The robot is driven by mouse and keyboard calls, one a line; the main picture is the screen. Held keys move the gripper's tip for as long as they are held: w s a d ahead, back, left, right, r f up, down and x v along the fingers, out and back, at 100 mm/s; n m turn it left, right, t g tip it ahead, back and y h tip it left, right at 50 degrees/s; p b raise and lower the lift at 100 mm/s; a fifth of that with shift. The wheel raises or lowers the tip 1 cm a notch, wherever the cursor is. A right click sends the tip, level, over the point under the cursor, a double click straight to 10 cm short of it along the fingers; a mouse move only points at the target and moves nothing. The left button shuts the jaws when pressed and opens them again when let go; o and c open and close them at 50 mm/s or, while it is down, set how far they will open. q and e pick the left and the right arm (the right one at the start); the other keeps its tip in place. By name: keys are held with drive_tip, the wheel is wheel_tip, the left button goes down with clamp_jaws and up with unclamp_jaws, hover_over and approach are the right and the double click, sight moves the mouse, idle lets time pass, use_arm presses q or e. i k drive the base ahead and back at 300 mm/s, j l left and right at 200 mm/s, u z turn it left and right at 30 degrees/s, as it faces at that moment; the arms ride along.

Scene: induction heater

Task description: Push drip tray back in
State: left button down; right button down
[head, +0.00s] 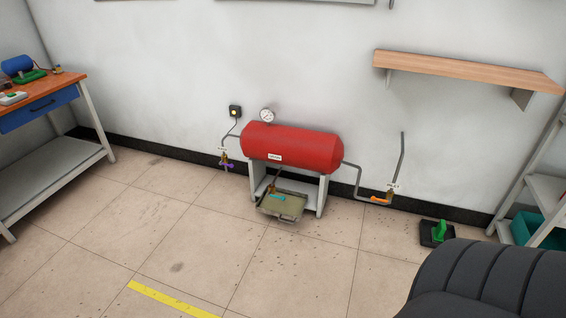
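The drip tray (279,208) is a shallow grey-olive tray under the red tank (291,146) of the heater. It sticks out in front of the grey stand legs (323,195), low near the floor. A brass valve with a teal handle (277,197) shows above the tray. Neither of my grippers shows in the head view.
A workbench (84,90) with a blue drawer stands at the left. A wooden wall shelf (463,70) hangs at the right. A black box with a green handle (436,233) lies on the floor near the ribbed dark object (490,275) at lower right. The tiled floor before the tank is clear.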

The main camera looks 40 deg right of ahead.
sight(292, 209)
drive_tip(key=z, duration=1.15)
